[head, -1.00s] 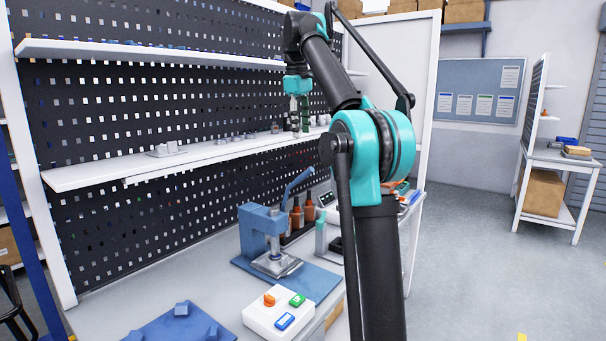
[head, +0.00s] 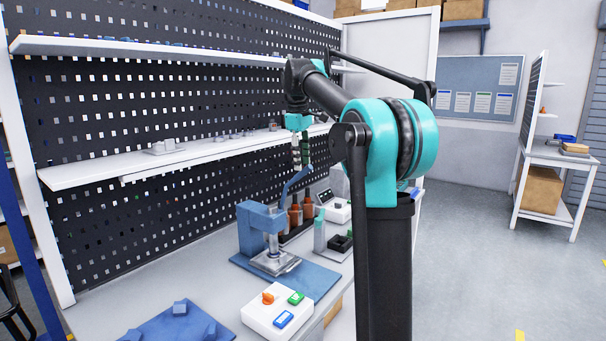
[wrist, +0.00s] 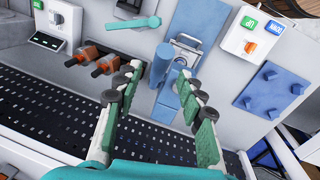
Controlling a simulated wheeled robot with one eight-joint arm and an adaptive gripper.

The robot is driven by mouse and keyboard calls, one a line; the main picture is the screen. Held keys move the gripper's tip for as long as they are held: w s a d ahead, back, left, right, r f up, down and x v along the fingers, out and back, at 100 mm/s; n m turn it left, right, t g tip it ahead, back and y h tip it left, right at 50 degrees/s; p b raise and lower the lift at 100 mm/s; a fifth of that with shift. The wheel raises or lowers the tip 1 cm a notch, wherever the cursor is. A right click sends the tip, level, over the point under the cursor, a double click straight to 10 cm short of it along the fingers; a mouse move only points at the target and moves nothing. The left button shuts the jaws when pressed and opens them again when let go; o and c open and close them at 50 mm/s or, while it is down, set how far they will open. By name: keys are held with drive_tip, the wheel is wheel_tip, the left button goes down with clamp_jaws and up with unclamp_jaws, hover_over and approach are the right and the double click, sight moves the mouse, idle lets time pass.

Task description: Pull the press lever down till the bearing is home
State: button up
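The blue press (head: 252,230) stands on a blue base plate on the bench. Its blue lever (head: 296,181) slants up to the right. A silver fixture (head: 275,262) sits under the ram; I cannot make out the bearing. My gripper (head: 302,150) hangs pointing down just above the lever's upper end. In the wrist view, my gripper (wrist: 158,82) is open, its green fingers wide apart. The press (wrist: 187,88) and its lever (wrist: 160,66) show between the fingers. Whether the lever is inside the grasp or just below it is unclear.
A white button box (head: 283,312) and a blue plate with blocks (head: 178,325) lie in front. A white shelf (head: 200,150) runs along the pegboard behind my gripper.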

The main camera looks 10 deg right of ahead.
sight(303, 172)
drive_tip(key=shift+w+d+f, duration=0.1)
drive_tip(key=shift+w+f, duration=0.05)
drive_tip(key=shift+f, duration=1.1)
drive_tip(key=shift+w+d+f, duration=0.1)
drive_tip(key=shift+w+f, duration=0.05)
drive_tip(key=shift+f, duration=1.1)
clamp_jaws()
